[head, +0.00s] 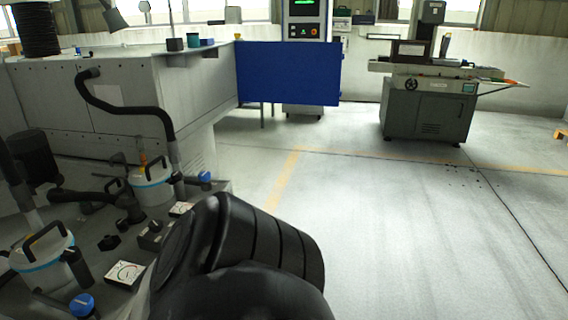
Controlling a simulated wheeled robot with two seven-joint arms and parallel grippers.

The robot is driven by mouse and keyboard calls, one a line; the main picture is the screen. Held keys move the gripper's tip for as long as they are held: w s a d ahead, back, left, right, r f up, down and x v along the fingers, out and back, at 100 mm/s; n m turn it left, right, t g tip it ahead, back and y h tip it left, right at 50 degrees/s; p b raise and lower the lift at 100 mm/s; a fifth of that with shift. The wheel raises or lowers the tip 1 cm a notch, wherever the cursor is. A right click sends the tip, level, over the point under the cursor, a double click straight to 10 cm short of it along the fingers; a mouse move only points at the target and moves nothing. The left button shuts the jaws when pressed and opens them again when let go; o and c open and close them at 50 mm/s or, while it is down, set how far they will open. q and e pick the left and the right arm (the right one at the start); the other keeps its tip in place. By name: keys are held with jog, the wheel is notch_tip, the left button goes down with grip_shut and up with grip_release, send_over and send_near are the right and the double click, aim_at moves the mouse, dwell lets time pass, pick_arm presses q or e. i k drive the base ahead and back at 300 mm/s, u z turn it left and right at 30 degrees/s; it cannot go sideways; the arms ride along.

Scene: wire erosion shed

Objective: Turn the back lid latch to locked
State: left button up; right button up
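Two white canisters with pale blue bands stand at the lower left. The back canister (152,186) has a dark lid handle and a black upright piece (179,188) on its right side, perhaps a latch; I cannot tell its position. The front canister (45,264) has a black handle and a similar black piece (76,266) beside it. A black link of my own arm fills the bottom middle, right of the canisters. Neither gripper's fingers show.
Dial gauges (125,273) and blue knobs (205,177) sit near the canisters. A black hose (130,107) runs down by the back canister from a large grey machine (150,80) with a blue panel (288,73). A grinding machine (428,108) stands back right. The floor between is clear.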

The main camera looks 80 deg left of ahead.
aim_at(176, 176)
jog(key=i, duration=0.25)
jog(key=u, duration=2.55)
jog(key=i, duration=2.95)
jog(key=u, duration=1.5)
